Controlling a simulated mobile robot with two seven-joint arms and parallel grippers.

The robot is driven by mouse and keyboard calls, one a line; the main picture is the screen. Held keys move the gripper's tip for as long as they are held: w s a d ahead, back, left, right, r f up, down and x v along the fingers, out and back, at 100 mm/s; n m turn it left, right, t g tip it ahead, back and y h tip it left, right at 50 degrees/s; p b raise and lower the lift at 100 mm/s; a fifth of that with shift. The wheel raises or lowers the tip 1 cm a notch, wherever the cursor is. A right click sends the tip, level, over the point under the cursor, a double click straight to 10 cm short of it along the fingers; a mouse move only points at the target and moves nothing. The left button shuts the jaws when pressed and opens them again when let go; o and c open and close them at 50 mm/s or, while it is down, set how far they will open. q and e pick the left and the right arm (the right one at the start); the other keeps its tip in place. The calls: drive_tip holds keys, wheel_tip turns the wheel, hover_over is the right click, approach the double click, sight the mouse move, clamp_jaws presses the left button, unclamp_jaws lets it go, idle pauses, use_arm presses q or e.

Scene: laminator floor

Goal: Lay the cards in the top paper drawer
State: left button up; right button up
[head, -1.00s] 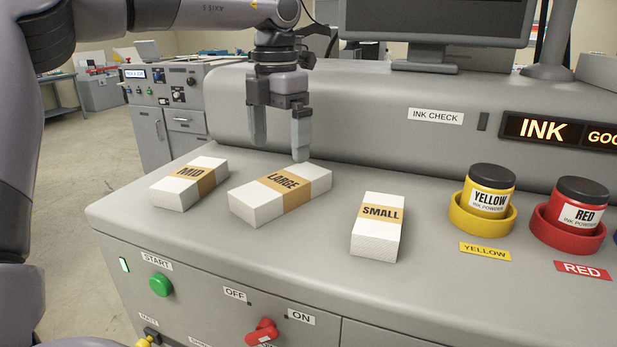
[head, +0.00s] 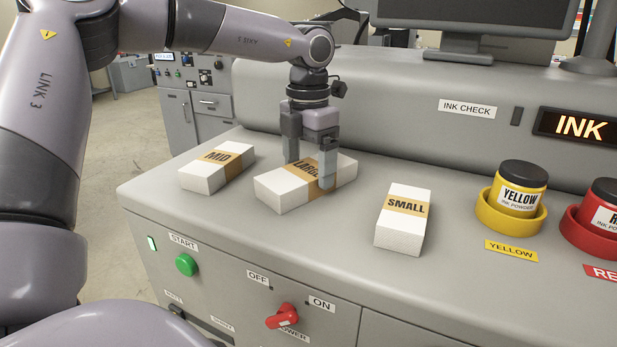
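Three white packs with tan bands lie on the grey console top: MID (head: 203,181) at left, LARGE (head: 284,190) in the middle and SMALL (head: 402,228) at right. They may be the cards. My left gripper (head: 309,175) is down at the LARGE pack, its two fingers apart, one at the far side and one at the near side. The far fingertip is hidden behind the pack, and contact cannot be made out. The pack rests on the console. My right gripper is not in view. No paper drawer can be identified.
Yellow (head: 518,198) and red (head: 599,218) ink jars stand in holders at right. The console front has a green START button (head: 186,264) and a red OFF/ON switch (head: 281,317). Another grey machine (head: 197,110) stands at back left.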

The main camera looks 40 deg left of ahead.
use_arm(q)
drive_tip(key=c, duration=0.9)
wheel_tip(320, 180, up, 11)
drive_tip(key=shift+c, duration=0.2)
wheel_tip(320, 180, up, 9)
drive_tip(key=p, duration=0.3)
hover_over(309, 168)
drive_tip(key=shift+s, duration=0.1)
